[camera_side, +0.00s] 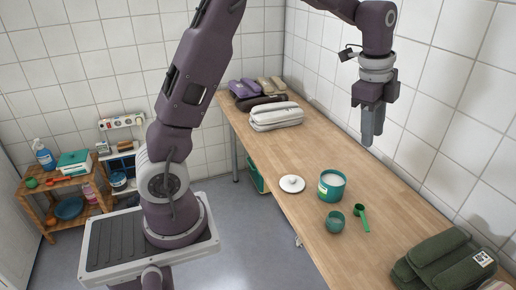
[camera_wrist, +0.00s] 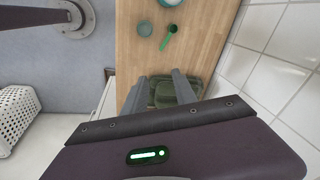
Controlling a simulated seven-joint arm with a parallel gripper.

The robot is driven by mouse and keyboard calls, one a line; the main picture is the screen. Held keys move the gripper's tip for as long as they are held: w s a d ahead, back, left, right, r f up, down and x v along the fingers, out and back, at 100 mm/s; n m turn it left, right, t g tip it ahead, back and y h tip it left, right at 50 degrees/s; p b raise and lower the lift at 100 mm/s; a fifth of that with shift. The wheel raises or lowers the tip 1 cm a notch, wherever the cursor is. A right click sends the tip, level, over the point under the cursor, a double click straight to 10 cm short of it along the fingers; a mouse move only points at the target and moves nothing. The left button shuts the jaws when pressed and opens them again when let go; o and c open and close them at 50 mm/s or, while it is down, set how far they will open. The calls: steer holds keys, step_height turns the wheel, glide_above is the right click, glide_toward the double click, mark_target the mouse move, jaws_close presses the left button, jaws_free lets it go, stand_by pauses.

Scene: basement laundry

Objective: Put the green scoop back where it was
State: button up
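The green scoop (camera_side: 361,219) lies on the wooden counter, right of a small green cup (camera_side: 335,222) and just in front of a green tub (camera_side: 331,186) with white contents. In the wrist view the scoop (camera_wrist: 169,40) lies beyond my fingertips, beside the cup (camera_wrist: 145,28); the tub (camera_wrist: 170,2) is cut off at the top edge. A white lid with a knob (camera_side: 292,184) lies left of the tub. My gripper (camera_side: 372,138) hangs in the air above the counter near the wall. In the wrist view its fingers (camera_wrist: 160,80) are apart with nothing between them.
Dark green folded towels (camera_side: 446,262) lie at the counter's near right end. Folded beige (camera_side: 276,116) and purple cloths (camera_side: 242,89) lie at the far end. The tiled wall borders the counter's right side. The counter's middle (camera_side: 275,148) is clear.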

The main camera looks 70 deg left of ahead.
steer(key=s+d+r+n+t, duration=0.1)
steer(key=s+r+n, duration=0.25)
steer(key=s, duration=0.35)
steer(key=s+d+r+n+t, duration=0.1)
steer(key=s+d+r+n, duration=0.1)
steer(key=s+r, duration=0.35)
steer(key=s+f+n, duration=0.2)
steer(key=s+n, duration=0.2)
steer(key=s, duration=0.4)
steer(key=s+f+n+t, duration=0.1)
steer(key=s+n, duration=0.3)
steer(key=s, duration=0.5)
steer(key=shift+s+d+f, duration=0.15)
steer(key=shift+d+f, duration=0.2)
steer(key=shift+f, duration=0.35)
